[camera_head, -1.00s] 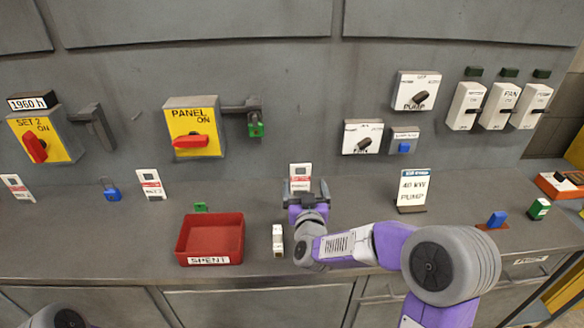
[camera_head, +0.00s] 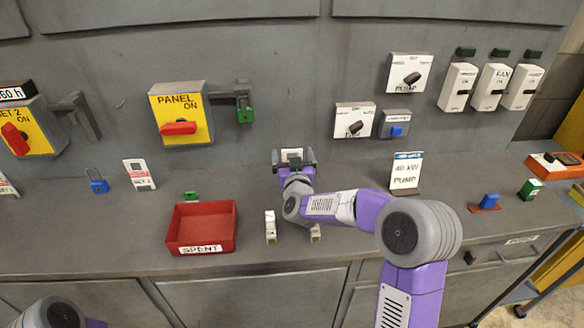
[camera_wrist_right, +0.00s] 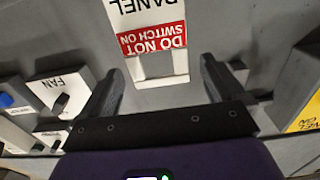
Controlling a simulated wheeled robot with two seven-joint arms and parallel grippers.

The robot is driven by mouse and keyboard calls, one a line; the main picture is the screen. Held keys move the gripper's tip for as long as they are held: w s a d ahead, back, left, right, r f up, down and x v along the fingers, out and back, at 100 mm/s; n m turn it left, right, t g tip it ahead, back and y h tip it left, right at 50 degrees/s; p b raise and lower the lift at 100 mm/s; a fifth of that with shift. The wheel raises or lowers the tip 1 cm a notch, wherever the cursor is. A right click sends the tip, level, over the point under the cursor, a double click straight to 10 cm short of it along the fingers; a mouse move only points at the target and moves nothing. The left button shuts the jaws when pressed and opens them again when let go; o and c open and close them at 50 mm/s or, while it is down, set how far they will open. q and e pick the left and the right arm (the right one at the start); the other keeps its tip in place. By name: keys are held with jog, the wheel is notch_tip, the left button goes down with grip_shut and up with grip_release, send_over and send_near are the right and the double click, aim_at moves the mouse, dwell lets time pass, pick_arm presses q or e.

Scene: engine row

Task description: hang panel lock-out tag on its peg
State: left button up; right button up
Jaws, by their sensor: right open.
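The white panel lock-out tag (camera_head: 291,153) stands at the back of the bench, mostly hidden by my right gripper (camera_head: 293,160) in the head view. In the right wrist view the tag (camera_wrist_right: 152,40) appears upside down, with its red "DO NOT SWITCH ON" band and an open frame end. My right gripper (camera_wrist_right: 160,85) is open, one finger on each side of that end, with a gap visible on both sides. A dark bracket (camera_head: 228,97) beside the yellow PANEL switch (camera_head: 180,113) carries a green lock (camera_head: 245,115); I cannot make out a separate peg. My left gripper is out of view.
A red SPENT tray (camera_head: 202,228) and a small white block (camera_head: 270,226) are in front of the gripper. A 40 kW PUMP sign (camera_head: 405,172) stands to its right. Another tag (camera_head: 139,174) and a blue padlock (camera_head: 97,181) are at left.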

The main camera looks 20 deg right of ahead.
jog(key=c, duration=1.4)
jog(key=shift+r, duration=0.1)
notch_tip(320, 180, up, 10)
jog(key=p, duration=0.3)
jog(key=shift+p, duration=0.35)
